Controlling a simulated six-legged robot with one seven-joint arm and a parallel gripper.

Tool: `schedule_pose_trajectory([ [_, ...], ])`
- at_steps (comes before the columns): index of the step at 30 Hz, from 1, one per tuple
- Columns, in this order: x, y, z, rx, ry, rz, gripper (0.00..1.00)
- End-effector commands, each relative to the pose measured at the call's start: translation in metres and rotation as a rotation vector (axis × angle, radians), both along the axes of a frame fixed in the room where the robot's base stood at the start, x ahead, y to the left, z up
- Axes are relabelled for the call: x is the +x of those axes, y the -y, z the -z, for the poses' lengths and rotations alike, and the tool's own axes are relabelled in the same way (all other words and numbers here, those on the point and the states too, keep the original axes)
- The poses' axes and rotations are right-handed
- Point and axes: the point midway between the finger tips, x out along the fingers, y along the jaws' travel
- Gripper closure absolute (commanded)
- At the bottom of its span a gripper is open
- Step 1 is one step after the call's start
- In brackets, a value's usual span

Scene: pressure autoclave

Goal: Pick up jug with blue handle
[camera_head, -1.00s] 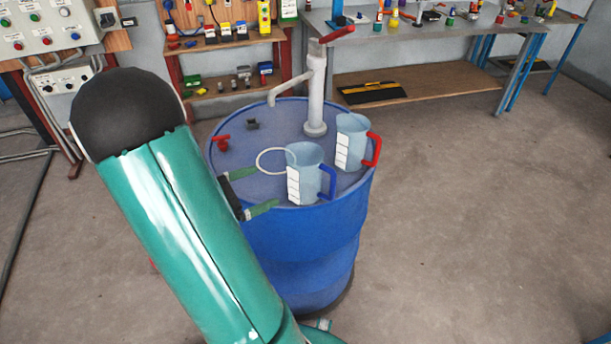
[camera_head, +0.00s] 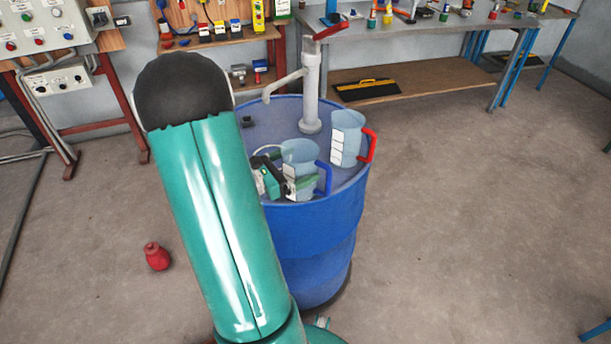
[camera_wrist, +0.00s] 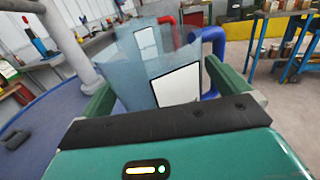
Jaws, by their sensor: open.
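The jug with the blue handle (camera_head: 300,156) is a translucent light-blue jug with a white scale, upright on the blue drum's lid. Its blue handle (camera_head: 325,178) points right. My gripper (camera_head: 290,172) is open at the jug's left and front, and one green finger crosses in front of its body. In the wrist view the jug (camera_wrist: 146,62) shows between the two open fingers of my gripper (camera_wrist: 160,88), with its handle (camera_wrist: 217,42) by the right finger. Contact cannot be told. A similar jug with a red handle (camera_head: 347,135) stands just behind to the right.
The blue drum (camera_head: 318,235) carries a grey pump pipe (camera_head: 311,95) behind the jugs. A red object (camera_head: 157,256) lies on the floor at left. A workbench (camera_head: 420,45) with tools stands behind. The floor at right is clear.

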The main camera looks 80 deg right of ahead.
Motion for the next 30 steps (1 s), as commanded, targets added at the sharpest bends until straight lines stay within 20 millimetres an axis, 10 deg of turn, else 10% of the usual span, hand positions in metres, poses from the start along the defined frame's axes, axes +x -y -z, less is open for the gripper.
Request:
schedule_pose_trajectory([
  [12,-0.015,0.016,0.0,0.0,0.0,-0.001,0.0],
  [19,-0.015,0.016,0.0,0.0,0.0,-0.001,0.43],
  [30,-0.015,0.016,-0.004,-0.001,0.0,-0.001,0.43],
])
